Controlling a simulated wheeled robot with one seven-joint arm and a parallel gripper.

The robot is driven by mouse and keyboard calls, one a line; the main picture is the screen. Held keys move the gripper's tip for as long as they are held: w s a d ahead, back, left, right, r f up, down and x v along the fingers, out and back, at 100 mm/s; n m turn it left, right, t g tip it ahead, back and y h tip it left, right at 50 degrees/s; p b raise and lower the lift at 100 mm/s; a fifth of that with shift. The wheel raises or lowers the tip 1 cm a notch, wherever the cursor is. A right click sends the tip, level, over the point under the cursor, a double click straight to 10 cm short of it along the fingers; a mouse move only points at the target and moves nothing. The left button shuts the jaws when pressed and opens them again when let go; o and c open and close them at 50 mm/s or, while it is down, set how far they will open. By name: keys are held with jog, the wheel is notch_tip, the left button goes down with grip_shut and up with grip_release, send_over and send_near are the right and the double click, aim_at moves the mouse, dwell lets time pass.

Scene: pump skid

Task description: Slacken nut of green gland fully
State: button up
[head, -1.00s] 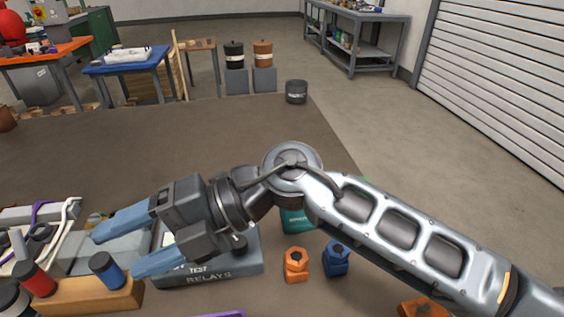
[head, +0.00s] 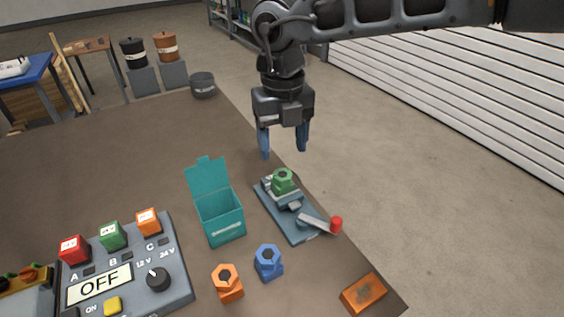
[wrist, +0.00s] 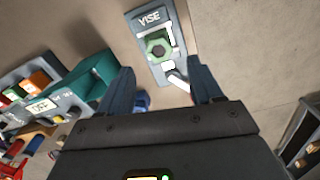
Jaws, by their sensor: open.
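The green gland (head: 283,180) with its hex nut sits upright in the vise (head: 290,212) near the right edge of the table. The vise has a grey lever with a red knob (head: 336,224). In the wrist view the green gland (wrist: 158,46) shows in the vise below the "VISE" label, ahead of and between the fingers. My gripper (head: 283,148) is open and empty, pointing down above and behind the gland, apart from it. The blue fingers also show in the wrist view (wrist: 160,85).
An orange gland (head: 226,282) and a blue gland (head: 268,262) stand left of the vise. An open teal box (head: 220,215) is close beside it. A relay test panel (head: 125,270) reading OFF is at the left. An orange block (head: 364,293) lies near the front right corner.

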aim_at(283, 172)
jog(key=shift+f, duration=3.1)
jog(key=c, duration=1.1)
jog(key=shift+o, duration=0.2)
